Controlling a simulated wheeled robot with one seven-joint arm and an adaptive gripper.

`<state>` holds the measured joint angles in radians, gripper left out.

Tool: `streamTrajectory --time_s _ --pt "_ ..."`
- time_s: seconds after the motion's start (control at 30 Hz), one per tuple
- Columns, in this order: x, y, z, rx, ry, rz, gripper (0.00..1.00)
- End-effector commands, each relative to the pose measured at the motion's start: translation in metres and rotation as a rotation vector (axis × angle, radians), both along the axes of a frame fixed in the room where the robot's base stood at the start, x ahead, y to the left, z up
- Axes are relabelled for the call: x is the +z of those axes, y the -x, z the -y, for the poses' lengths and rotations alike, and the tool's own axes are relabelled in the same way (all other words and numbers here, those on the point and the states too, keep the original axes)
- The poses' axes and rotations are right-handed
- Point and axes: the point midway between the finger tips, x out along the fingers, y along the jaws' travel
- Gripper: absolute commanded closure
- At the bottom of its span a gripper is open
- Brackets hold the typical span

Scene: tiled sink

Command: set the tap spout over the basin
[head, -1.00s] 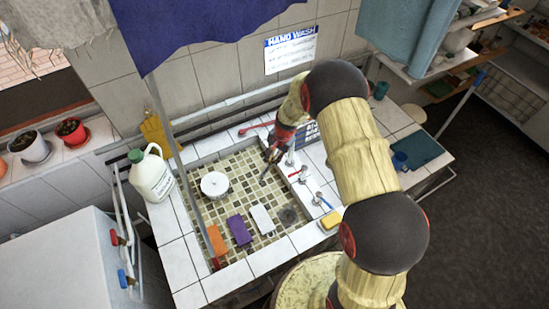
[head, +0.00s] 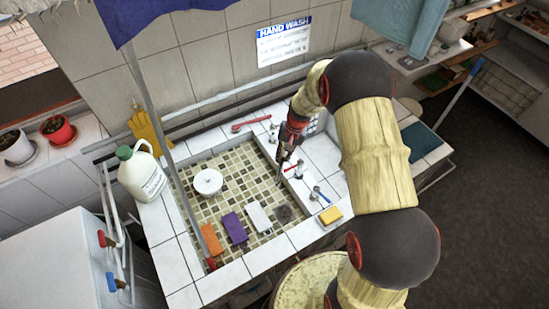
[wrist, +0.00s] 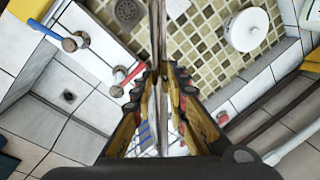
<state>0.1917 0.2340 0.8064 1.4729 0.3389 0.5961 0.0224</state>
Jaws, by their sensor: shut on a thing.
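The tap has a thin metal spout (head: 279,174), with a blue-handled lever (head: 321,193) and a red-handled lever (head: 293,167) on the tiled ledge beside the basin. My gripper (head: 284,153) is at the spout near the right edge of the basin (head: 192,183). In the wrist view, my gripper (wrist: 160,78) is shut on the spout (wrist: 157,30), which runs between the fingers and up across the picture, over the mosaic floor. The blue lever (wrist: 70,43) and red lever (wrist: 118,88) are left of the fingers. The fingers and arm hide the spout's base.
The basin holds a white round dish (head: 208,182), an orange block (head: 211,239), a purple block (head: 235,228), a white block (head: 259,217) and a drain (head: 284,213). A yellow sponge (head: 330,215) lies on the right ledge. A white jug (head: 142,172) stands left.

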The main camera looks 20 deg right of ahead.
Motion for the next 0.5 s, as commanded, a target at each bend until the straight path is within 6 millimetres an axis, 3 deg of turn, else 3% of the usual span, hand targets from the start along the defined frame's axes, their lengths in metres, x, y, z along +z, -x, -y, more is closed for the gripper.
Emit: streamTrajectory --time_s 0.5 --pt "-0.003 0.016 0.078 0.488 0.001 0.001 1.00"
